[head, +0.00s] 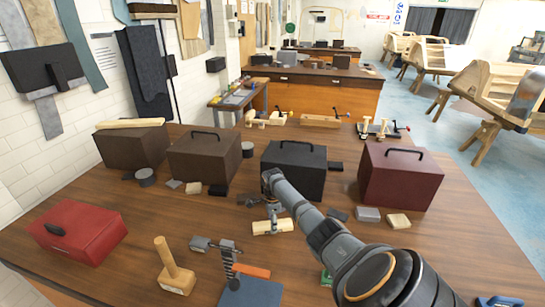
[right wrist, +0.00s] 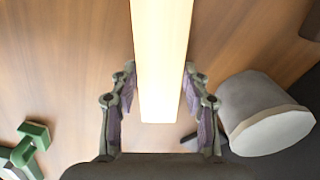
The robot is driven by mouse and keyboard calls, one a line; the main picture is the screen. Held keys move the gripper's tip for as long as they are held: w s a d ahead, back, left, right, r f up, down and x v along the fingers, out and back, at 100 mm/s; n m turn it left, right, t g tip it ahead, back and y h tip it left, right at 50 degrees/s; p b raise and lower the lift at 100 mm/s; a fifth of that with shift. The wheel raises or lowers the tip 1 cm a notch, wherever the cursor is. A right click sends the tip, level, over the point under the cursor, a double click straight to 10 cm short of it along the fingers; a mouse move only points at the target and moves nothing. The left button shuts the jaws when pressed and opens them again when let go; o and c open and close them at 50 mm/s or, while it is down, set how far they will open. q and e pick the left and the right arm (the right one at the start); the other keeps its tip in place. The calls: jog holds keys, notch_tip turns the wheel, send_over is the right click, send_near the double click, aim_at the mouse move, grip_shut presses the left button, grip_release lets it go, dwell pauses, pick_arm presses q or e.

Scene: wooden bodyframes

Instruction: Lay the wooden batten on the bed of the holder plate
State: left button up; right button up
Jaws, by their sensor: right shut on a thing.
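My right gripper (head: 273,216) is shut on a pale wooden batten (head: 260,228), with a finger on each side of it. The batten is raised over the middle of the bench, in front of the black box. In the right wrist view the batten (right wrist: 160,60) runs straight up from between the fingers (right wrist: 160,105) and out of the top edge. A blue plate (head: 250,293) is at the near edge, with an orange strip (head: 252,271) at its far side. I cannot tell for sure that it is the holder plate. My left gripper is not in view.
A black box (head: 294,172) and a maroon box (head: 400,178) stand behind. A green item (right wrist: 28,145) and a grey round piece (right wrist: 262,112) flank the gripper.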

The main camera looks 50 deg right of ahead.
jog(key=o, duration=0.8)
jog(key=shift+f, duration=0.1)
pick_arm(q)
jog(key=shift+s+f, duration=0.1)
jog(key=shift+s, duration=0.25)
pick_arm(e)
jog(key=o, duration=0.4)
